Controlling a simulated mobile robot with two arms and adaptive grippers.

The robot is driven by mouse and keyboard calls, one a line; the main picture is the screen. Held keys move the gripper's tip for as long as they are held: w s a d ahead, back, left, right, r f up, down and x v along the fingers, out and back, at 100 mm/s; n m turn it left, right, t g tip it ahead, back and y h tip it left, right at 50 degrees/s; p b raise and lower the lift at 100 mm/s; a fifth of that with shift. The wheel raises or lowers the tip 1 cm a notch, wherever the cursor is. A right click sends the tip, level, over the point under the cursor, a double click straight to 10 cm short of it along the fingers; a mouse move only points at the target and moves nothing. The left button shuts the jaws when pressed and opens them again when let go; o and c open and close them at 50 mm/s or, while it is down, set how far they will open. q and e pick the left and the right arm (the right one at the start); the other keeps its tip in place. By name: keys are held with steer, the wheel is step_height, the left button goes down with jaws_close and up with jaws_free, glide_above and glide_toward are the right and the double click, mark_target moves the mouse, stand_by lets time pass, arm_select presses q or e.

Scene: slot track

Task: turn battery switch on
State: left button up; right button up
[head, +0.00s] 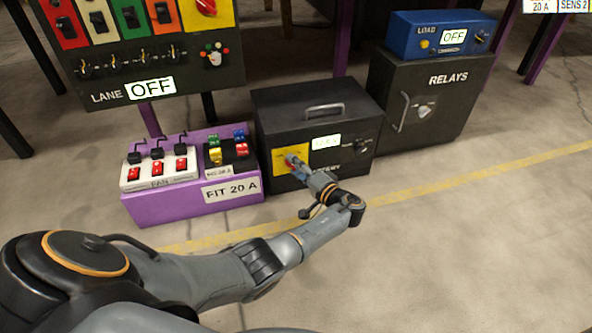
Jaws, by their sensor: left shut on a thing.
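The battery box (270,112) is a black case with a handle on top, standing on the floor in the middle of the head view. Its front has a yellow panel (281,157) with a red battery switch (288,164). My left gripper (294,161) is at this panel, shut on the red switch and covering most of it. The switch's position cannot be told. A small white label (326,142) to the right of the panel is too blurred to read. My right gripper is out of view.
A purple box (166,208) marked FIT 20 A, with fuses and red switches, stands close on the left. The lane board (112,93) behind it reads OFF. The relays cabinet (452,110) stands right, with a blue load box (398,35) reading OFF on top. Front right floor is clear.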

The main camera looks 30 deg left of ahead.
arm_select(q)
steer(key=m+t+y+b, duration=0.1)
steer(key=m, duration=0.3)
steer(key=m+t+y+b, duration=0.1)
steer(key=m, duration=0.3)
steer(key=m+t+y+b, duration=0.1)
steer(key=m, duration=0.2)
steer(key=shift+f+m, duration=0.4)
steer(key=shift+m, duration=0.3)
steer(key=o, duration=1.2)
steer(key=shift+c, duration=0.2)
steer(key=shift+s, duration=0.1)
